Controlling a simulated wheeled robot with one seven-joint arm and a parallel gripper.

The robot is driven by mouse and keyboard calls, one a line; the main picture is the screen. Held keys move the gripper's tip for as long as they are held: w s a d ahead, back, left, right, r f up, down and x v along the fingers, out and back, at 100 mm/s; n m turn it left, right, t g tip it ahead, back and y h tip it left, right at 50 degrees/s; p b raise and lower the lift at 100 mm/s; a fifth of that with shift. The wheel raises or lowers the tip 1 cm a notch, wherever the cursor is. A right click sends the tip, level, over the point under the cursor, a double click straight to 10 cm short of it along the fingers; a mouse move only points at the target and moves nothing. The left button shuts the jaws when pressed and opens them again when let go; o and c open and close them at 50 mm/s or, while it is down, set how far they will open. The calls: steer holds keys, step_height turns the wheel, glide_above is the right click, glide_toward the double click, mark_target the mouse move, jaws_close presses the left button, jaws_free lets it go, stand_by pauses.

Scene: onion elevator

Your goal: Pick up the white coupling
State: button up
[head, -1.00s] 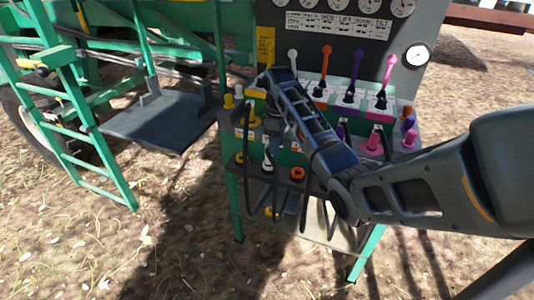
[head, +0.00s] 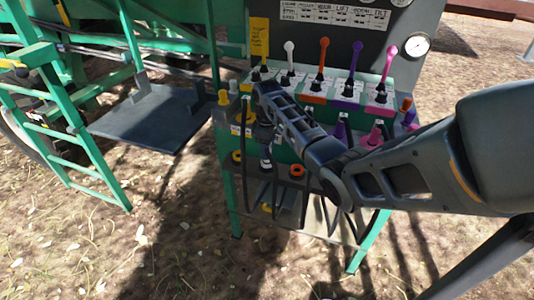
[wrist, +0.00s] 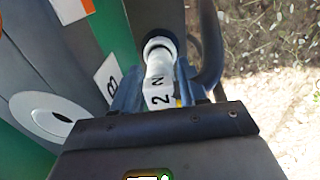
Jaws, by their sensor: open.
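The white coupling (wrist: 160,52) is in the upper middle of the wrist view, a pale cylinder with a ringed end and a label reading "2" on its near part. My gripper (wrist: 157,85) is open, with its blue-grey fingers on either side of the coupling's near part. I cannot tell whether they touch it. In the head view my gripper (head: 265,140) points down in front of the green console, and a small white part of the coupling (head: 266,156) shows below it. My arm hides much of the console's middle.
A row of coloured levers (head: 322,60) stands close above my arm. Yellow (head: 237,157) and orange (head: 297,171) rings lie either side on the console shelf. Pink couplings (head: 374,135) stand to the right. Dark hoses hang below. A green ladder (head: 75,120) is at the left.

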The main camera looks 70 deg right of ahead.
steer(key=shift+f, duration=0.3)
steer(key=shift+c, duration=0.2)
jaws_close()
steer(key=shift+r, duration=0.1)
